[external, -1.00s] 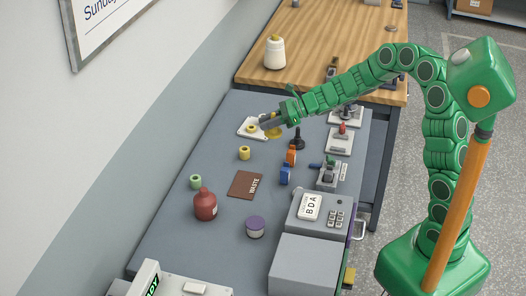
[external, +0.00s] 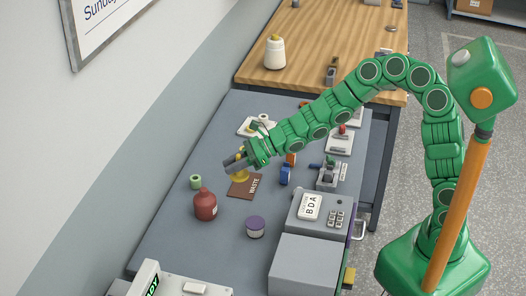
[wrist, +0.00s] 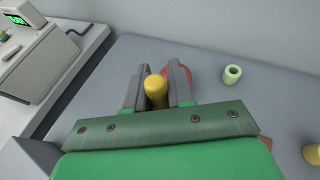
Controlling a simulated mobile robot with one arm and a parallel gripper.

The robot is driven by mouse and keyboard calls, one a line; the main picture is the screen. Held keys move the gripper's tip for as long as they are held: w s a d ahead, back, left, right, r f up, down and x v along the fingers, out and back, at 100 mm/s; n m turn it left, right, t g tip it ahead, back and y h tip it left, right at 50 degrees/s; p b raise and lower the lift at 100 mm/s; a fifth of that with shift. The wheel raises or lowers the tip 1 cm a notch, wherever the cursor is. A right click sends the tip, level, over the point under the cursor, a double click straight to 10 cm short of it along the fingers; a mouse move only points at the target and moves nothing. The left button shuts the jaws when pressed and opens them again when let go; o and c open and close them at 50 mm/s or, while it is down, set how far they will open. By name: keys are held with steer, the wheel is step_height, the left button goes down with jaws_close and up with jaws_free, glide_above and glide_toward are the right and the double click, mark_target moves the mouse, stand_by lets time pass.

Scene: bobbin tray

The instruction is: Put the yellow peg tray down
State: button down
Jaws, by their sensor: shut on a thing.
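My gripper (external: 236,163) is shut on the yellow peg tray (external: 241,176), which shows as a yellow patch below the fingers in the external view. In the wrist view the tray's rounded yellow peg (wrist: 156,92) stands between the two grey fingers (wrist: 157,84). The tray's base is mostly hidden by my gripper. In the external view the tray appears over the far edge of the brown waste mat (external: 243,189); I cannot tell whether it touches the surface.
A green bobbin (external: 195,181) and a red bottle (external: 205,205) stand left and in front of my gripper. A purple-lidded jar (external: 255,227) stands nearer. A blue block (external: 285,175) is to the right. A white tray (external: 246,127) lies behind. The grey bench's left front is clear.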

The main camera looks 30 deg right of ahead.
steer(key=s+a+f+n+g, duration=0.1)
steer(key=s+a, duration=0.3)
steer(key=s, duration=0.2)
steer(key=s+a+f+g, duration=0.1)
steer(key=s+a, duration=0.4)
steer(key=s, duration=0.2)
steer(key=shift+w+a+f, duration=1.35)
steer(key=shift+a+f, duration=0.35)
steer(key=shift+a, duration=0.15)
steer(key=shift+w+a+f, duration=1.3)
steer(key=shift+a+f, duration=0.4)
steer(key=shift+a, duration=0.1)
steer(key=shift+w+a+f, duration=1.35)
steer(key=shift+a+f, duration=0.35)
steer(key=shift+a, duration=0.15)
steer(key=shift+f+n, duration=0.3)
steer(key=shift+f, duration=1.3)
steer(key=c, duration=1)
jaws_free()
steer(key=shift+f, duration=0.1)
